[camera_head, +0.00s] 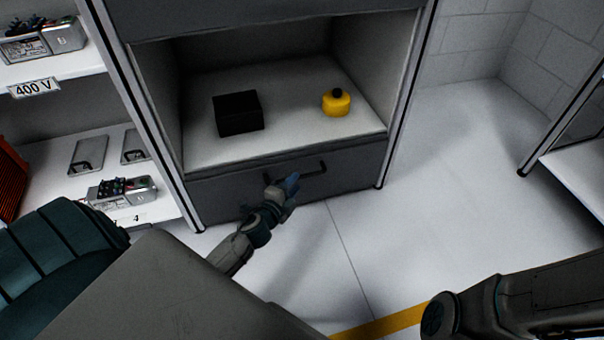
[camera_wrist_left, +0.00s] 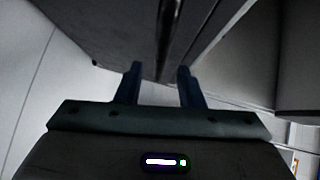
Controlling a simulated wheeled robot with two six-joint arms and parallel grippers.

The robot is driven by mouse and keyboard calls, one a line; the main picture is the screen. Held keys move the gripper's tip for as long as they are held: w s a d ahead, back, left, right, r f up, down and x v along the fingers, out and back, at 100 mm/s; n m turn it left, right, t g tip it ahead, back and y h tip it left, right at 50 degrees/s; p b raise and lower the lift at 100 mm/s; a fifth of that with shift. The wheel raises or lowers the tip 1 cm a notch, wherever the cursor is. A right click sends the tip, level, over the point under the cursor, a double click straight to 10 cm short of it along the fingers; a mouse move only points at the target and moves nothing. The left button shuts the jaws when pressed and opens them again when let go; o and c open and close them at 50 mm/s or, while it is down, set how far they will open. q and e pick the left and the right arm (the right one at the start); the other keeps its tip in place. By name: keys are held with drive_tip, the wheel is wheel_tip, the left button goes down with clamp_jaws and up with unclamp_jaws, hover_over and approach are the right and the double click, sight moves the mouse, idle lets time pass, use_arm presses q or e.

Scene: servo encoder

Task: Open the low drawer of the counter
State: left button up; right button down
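The counter's low drawer (camera_head: 350,165) is a dark grey front below the open shelf, and it looks shut in the head view. Its dark bar handle (camera_head: 315,171) runs across the upper part of the front. My left gripper (camera_head: 291,181) is at the left part of this handle and hides some of it. In the left wrist view, the two fingers of my left gripper (camera_wrist_left: 160,84) are apart. The dark handle bar (camera_wrist_left: 166,40) runs toward the gap between them; I cannot tell whether they touch it. My right gripper is out of view.
A black box (camera_head: 238,113) and a yellow container (camera_head: 336,103) stand on the counter's open shelf (camera_head: 290,140). White shelving with devices (camera_head: 122,191) is at the left. The floor (camera_head: 440,190) right of the counter is clear, with a yellow stripe (camera_head: 385,325) near me.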

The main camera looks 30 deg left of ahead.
use_arm(q)
drive_tip(key=shift+w+a+f, duration=0.1)
drive_tip(key=shift+w+f, duration=0.1)
drive_tip(key=shift+w, duration=0.95)
drive_tip(key=shift+w+a+f, duration=0.1)
drive_tip(key=shift+w+f, duration=0.05)
drive_tip(key=shift+w, duration=1)
clamp_jaws()
